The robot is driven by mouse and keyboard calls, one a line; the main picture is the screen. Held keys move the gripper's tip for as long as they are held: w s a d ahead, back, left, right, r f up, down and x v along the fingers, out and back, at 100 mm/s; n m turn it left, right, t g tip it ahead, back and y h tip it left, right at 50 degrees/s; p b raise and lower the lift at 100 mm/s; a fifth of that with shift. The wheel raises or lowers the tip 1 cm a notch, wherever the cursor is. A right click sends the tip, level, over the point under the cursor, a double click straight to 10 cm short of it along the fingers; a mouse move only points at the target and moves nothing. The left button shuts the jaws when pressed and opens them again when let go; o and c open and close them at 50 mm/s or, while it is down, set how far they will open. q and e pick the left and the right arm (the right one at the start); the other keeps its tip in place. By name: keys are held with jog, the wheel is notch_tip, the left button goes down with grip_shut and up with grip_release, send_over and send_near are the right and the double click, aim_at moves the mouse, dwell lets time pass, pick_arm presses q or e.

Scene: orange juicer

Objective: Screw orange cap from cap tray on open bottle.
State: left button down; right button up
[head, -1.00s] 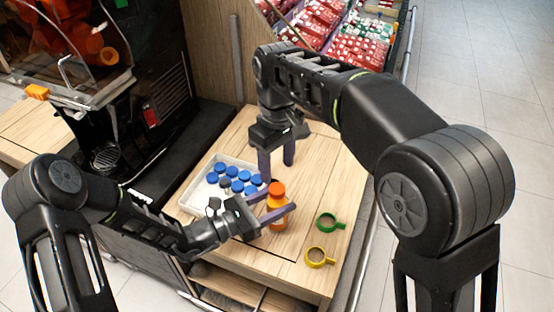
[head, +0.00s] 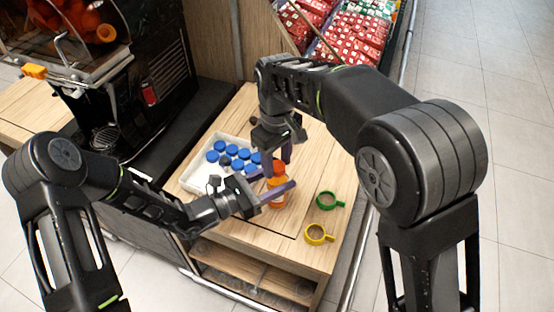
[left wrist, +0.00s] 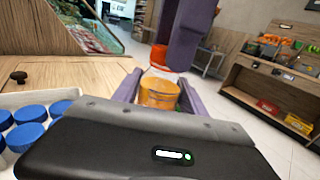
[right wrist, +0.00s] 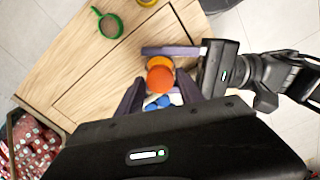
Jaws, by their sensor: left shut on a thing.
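The bottle with orange juice (head: 277,196) stands upright on the wooden table. A red-orange cap (head: 277,169) sits at its top; how tightly it is seated I cannot tell. My left gripper (head: 277,182) is shut on the bottle's body from the side; the left wrist view shows the bottle (left wrist: 159,94) between the fingers and the cap (left wrist: 158,54) above. My right gripper (right wrist: 161,90) is open, its fingers pointing at the cap (right wrist: 160,79) with a gap around it. The white cap tray (head: 184,184) stands behind the left gripper, holding several blue caps (head: 238,165).
A green ring with a handle (head: 328,200) and a yellow one (head: 319,234) lie on the table right of the bottle. The juicer (head: 130,70) stands at the back left. The table's right edge is close to the rings.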

grip_shut()
dwell(0.3)
jog(key=shift+o, duration=2.1)
grip_release()
jog(key=shift+r, duration=0.1)
notch_tip(320, 180, up, 7)
jog(key=shift+r, duration=0.15)
pick_arm(q)
jog(key=c, duration=0.6)
grip_release()
jog(key=shift+o, duration=0.2)
